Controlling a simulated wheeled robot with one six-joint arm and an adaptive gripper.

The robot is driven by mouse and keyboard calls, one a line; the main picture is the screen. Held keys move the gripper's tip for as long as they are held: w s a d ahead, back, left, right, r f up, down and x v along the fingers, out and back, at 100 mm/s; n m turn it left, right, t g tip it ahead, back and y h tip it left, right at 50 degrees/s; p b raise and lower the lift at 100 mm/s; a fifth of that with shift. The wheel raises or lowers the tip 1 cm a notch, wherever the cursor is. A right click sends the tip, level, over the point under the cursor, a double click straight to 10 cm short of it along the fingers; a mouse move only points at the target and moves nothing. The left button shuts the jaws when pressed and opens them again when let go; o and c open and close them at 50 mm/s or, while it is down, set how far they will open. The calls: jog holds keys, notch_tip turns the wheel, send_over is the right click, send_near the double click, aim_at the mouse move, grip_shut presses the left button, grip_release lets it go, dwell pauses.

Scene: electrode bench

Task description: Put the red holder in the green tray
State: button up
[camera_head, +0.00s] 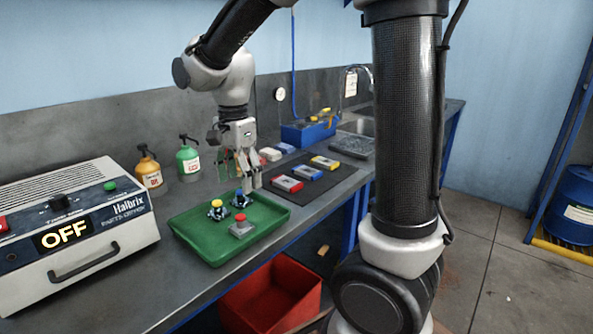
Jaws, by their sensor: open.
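The green tray (200,244) lies on the bench to the right of the Halbrix machine. In its front right part sits a small grey holder with a red top (242,229). A yellow-topped piece (217,210) and a blue-topped piece (240,199) stand behind it in the tray. My gripper (247,188) points down, open, at the tray's back edge, close to the blue-topped piece; I cannot tell whether they touch. A red block with a grey top (287,184) lies on the dark mat, right of my gripper.
A blue block (308,172) and a yellow block (325,162) share the mat (338,174). The Halbrix machine (75,230), reading OFF, stands at left. Orange (149,174) and green (188,160) bottles stand behind the tray. A red bin (272,296) sits below the bench edge.

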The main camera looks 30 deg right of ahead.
jog(key=s+d+r+n+t, duration=0.2)
jog(key=s+d+r+n, duration=0.1)
jog(key=s+d+n, duration=0.4)
jog(key=s+d+r+n+t, duration=0.2)
jog(key=s+d+n, duration=0.5)
jog(key=s, duration=0.4)
jog(key=shift+s+r, duration=0.15)
jog(key=shift+r, duration=0.3)
